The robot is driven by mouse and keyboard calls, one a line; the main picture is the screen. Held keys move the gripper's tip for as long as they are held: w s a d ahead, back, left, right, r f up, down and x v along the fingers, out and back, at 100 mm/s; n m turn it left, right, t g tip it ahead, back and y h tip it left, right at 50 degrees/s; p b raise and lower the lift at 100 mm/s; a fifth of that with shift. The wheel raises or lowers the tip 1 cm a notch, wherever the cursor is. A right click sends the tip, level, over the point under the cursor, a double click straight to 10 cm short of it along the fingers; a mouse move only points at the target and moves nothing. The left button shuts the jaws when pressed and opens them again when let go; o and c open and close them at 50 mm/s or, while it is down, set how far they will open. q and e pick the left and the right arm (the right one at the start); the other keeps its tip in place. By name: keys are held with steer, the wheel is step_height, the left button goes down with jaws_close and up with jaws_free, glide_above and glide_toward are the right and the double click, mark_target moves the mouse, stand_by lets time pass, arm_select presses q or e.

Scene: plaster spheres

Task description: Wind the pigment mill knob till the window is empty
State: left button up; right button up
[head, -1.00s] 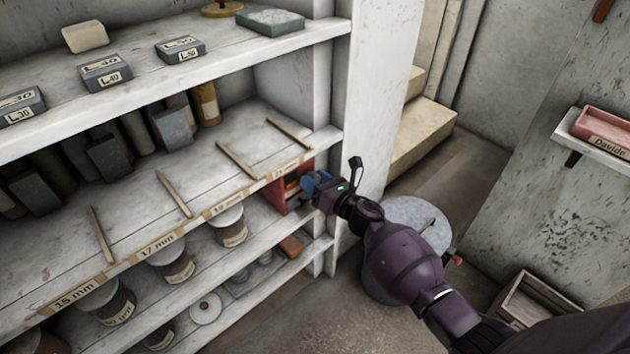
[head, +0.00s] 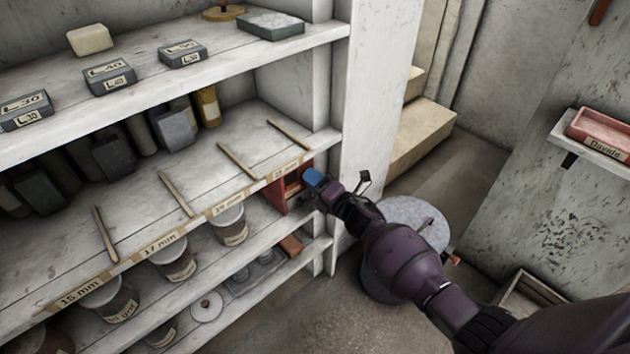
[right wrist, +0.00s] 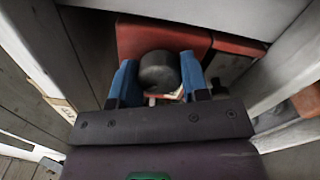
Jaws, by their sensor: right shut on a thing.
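The pigment mill (head: 277,197) is a red box on the shelf at the right end of the shelving in the head view. In the right wrist view its red body (right wrist: 190,38) fills the top middle. A dark round knob (right wrist: 158,72) stands out from it. My right gripper (head: 313,179) has its blue fingers on either side of the knob and is shut on it; it also shows in the right wrist view (right wrist: 160,84). A small pale and reddish patch shows below the knob, mostly hidden, so I cannot tell the window's state. My left gripper is not in view.
Shelf boards close in above and below the mill. Jars (head: 230,225) stand on the shelf to its left. A white upright panel (head: 375,90) is just right of it. A round grey top (head: 418,215) lies behind my right arm.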

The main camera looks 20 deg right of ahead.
steer(key=m, duration=0.3)
steer(key=shift+r, duration=0.1)
steer(key=m+p, duration=0.1)
steer(key=m, duration=0.2)
steer(key=shift+m, duration=0.4)
steer(key=m, duration=0.3)
steer(key=shift+h+p, duration=0.3)
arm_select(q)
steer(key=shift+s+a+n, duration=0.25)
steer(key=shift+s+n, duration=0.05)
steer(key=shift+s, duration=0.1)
arm_select(e)
steer(key=shift+m, duration=1.3)
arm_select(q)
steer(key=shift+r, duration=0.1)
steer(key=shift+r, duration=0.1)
arm_select(e)
steer(key=o, duration=0.9)
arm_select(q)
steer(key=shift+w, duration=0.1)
arm_select(e)
steer(key=shift+s, duration=0.1)
